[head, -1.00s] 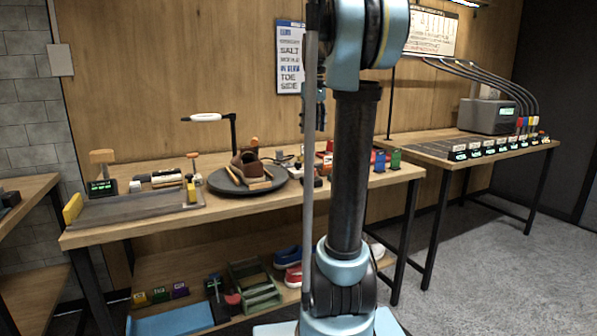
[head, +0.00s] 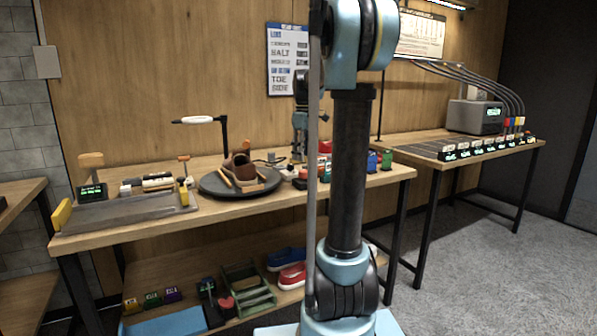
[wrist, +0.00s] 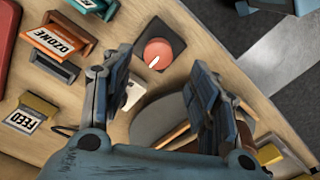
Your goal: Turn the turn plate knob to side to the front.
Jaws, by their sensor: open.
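In the wrist view, a round red-orange knob (wrist: 157,52) with a white pointer mark sits on a dark square base, just beyond my fingertips. My gripper (wrist: 160,72) is open, with nothing between its fingers, and the knob lies ahead of the gap. The dark round turn plate (head: 213,182) stands on the middle table in the head view, carrying a brown shoe (head: 238,166) and wooden sticks. Part of the plate (wrist: 150,118) shows between the fingers in the wrist view. My gripper (head: 298,152) hangs over the table right of the plate in the head view. I cannot clearly pick out the knob there.
An orange OZONE block (wrist: 58,42) and a yellow FEED block (wrist: 33,112) lie left of the knob in the wrist view. A lamp on a post (head: 224,135) rises behind the plate. A grey tray (head: 130,207) lies at the table's left.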

